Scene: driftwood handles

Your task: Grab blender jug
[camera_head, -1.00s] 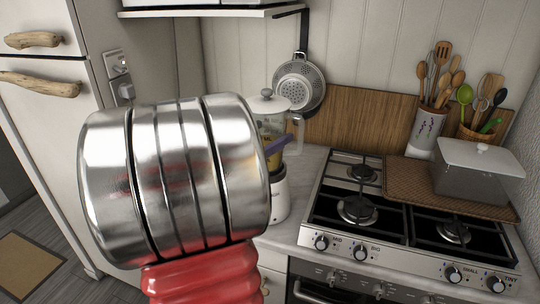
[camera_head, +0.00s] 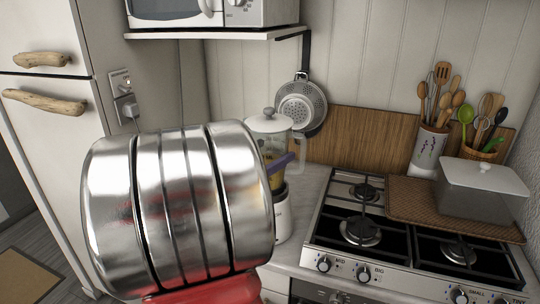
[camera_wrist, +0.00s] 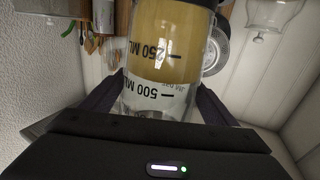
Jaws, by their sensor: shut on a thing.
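The blender jug (camera_head: 270,146) is clear, with a pale lid and yellow contents low down. It stands upright over its white base (camera_head: 283,220), partly hidden behind my arm in the head view. I cannot tell whether jug and base are apart. In the wrist view the jug (camera_wrist: 172,50) appears upside down, with 250 ML and 500 ML marks. My gripper (camera_wrist: 161,90) is shut on it, with a dark finger on each side. A purple finger crosses the jug's front in the head view; the rest of the gripper is hidden there.
The stove (camera_head: 400,239) stands right of the blender. Behind it is a wooden board (camera_head: 360,140). A colander (camera_head: 301,105) hangs behind the jug, below a shelf (camera_head: 215,34) with a microwave. A lidded pot (camera_head: 480,190) and utensil holders are at right.

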